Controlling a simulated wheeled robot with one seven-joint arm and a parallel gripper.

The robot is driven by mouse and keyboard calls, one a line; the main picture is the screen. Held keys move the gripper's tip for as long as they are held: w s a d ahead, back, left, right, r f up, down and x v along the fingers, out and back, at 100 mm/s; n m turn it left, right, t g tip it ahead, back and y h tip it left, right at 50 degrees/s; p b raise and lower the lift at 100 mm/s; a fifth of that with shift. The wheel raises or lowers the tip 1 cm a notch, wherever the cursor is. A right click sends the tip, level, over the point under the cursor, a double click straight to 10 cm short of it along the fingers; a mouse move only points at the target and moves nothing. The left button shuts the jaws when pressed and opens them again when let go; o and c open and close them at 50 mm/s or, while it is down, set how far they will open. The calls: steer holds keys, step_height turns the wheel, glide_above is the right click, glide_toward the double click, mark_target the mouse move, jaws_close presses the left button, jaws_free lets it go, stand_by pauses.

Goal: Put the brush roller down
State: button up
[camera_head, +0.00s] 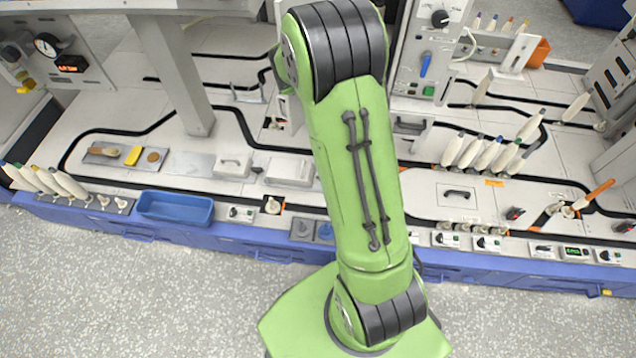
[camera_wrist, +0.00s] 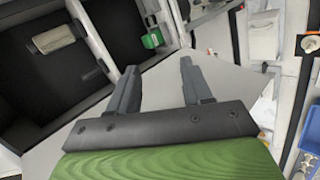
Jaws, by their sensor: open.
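My gripper (camera_wrist: 160,78) is open in the wrist view, with its two dark fingers apart and nothing between them. A grey-white surface lies beyond the fingertips. A pale cylinder (camera_wrist: 60,38) lies in a dark compartment at the upper left of the wrist view, apart from the fingers; I cannot tell for sure if it is the brush roller. In the head view my green arm hides my gripper. A small brown brush-like piece (camera_head: 104,151) lies on a flat tray (camera_head: 122,162) at the left, beside a yellow piece and a round brown disc.
A green block (camera_wrist: 152,38) sits in the neighbouring dark compartment. A blue bin (camera_head: 175,207) stands at the bench's front left and also shows in the wrist view (camera_wrist: 305,160). Several pale bobbins (camera_head: 485,153) stand at the right. A grey post (camera_head: 178,75) rises at the left.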

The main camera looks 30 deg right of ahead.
steer(key=s+a+r+m+y, duration=0.5)
steer(key=s+a+r, duration=0.6)
steer(key=s+a, duration=0.25)
steer(key=s+a+m+y, duration=0.1)
steer(key=s+a, duration=0.3)
steer(key=s, duration=0.4)
steer(key=s+a+m+y, duration=0.1)
steer(key=s+a, duration=0.4)
steer(key=s, duration=0.3)
steer(key=shift+a+y, duration=0.15)
steer(key=shift+y, duration=0.25)
